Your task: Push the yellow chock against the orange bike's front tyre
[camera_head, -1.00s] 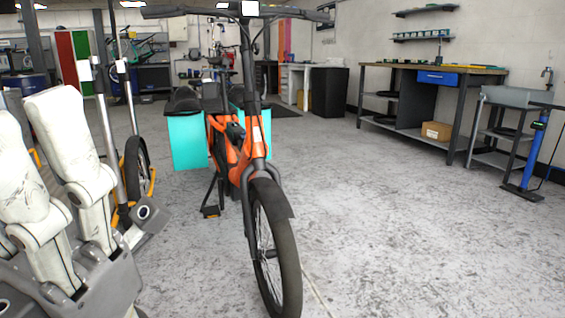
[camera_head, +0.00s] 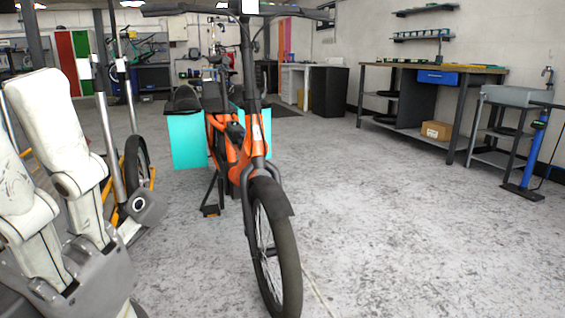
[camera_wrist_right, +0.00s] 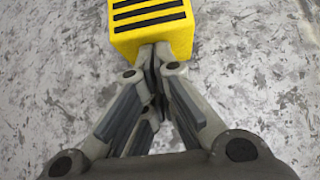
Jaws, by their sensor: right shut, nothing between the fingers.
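The orange bike (camera_head: 229,150) stands upright in the head view, its front tyre (camera_head: 285,245) nearest me and cut by the bottom edge. The yellow chock (camera_wrist_right: 150,38), with black stripes on top, lies on the floor at the top of the right wrist view, its far part cut off. My right gripper (camera_wrist_right: 153,62) is shut and holds nothing. Its fingertips meet the chock's near face in the picture; whether they touch is hard to tell. The chock does not show in the head view, and the tyre does not show in the wrist view. My left gripper is not in view.
Another wheeled vehicle (camera_head: 138,165) with yellow parts stands left of the bike, partly behind my white arm links. A workbench (camera_head: 440,70), a grey stand (camera_head: 510,95) and a blue pump (camera_head: 535,150) stand at the right. The floor right of the bike is clear.

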